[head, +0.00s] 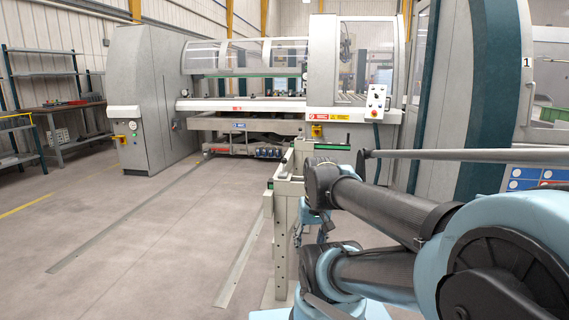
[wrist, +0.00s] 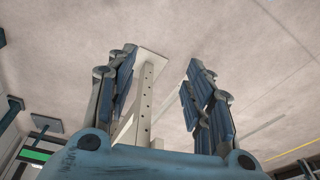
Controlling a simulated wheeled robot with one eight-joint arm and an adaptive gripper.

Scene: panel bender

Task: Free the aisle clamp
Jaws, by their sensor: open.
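No part is plainly recognisable as the aisle clamp. A cream perforated post frame (head: 283,228) with green strips stands on the aisle floor, just in front of my arm in the head view. In the wrist view a pale perforated post (wrist: 146,92) with a flat foot plate appears between the fingers, nearer the left one. My gripper (wrist: 162,60) is open, its blue fingers spread, with no object visibly gripped. I cannot tell how far the post is from the fingers. In the head view my arm hides part of the frame, and the gripper is mostly hidden behind it.
The grey panel bender (head: 155,95) stands behind, with a low table (head: 245,127) at its front. Flat floor strips (head: 120,235) run towards it. Shelving (head: 45,75) stands at far left. A control panel (head: 376,102) hangs at right. The left floor is clear.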

